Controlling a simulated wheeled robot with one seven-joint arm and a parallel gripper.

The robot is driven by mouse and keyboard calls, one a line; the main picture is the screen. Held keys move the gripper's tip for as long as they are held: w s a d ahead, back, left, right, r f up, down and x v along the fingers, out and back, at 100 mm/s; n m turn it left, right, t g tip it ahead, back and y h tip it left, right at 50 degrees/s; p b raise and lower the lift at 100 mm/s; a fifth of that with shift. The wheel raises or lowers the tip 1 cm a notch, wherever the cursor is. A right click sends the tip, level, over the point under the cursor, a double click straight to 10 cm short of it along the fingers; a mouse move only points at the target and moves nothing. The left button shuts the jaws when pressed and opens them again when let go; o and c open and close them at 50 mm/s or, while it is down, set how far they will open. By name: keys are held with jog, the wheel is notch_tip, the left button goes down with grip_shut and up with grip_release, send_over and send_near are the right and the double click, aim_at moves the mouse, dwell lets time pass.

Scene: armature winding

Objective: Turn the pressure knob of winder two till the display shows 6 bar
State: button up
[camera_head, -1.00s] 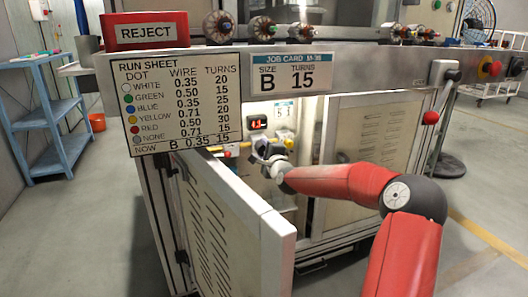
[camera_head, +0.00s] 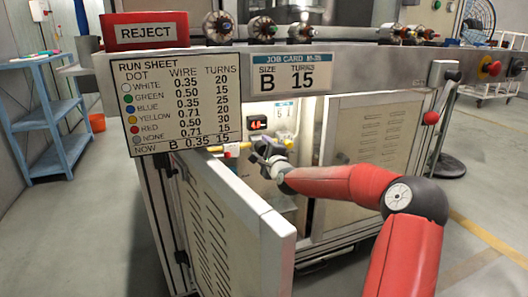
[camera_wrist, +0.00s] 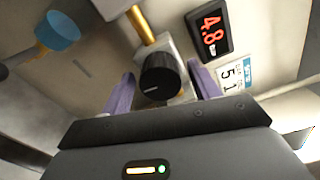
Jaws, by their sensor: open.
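The black pressure knob (camera_wrist: 160,76) sits on a metal regulator body in the wrist view, with a pale index mark on its face. My gripper (camera_wrist: 162,72) is open, with its two purple fingers on either side of the knob; I cannot tell whether they touch it. The red-digit display (camera_wrist: 211,31) beside the knob reads 4.8. In the head view my gripper (camera_head: 266,150) is inside the open cabinet, just below the display (camera_head: 257,122); the knob is hidden there.
The open cabinet door (camera_head: 235,215) stands in front at the left. A second louvred panel (camera_head: 370,140) is at the right. A brass pipe (camera_wrist: 141,24) and a blue cap (camera_wrist: 58,31) are near the knob. A small label card (camera_wrist: 235,75) reads 5 1.

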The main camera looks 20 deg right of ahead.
jog(key=s, duration=0.7)
jog(key=shift+s, duration=0.4)
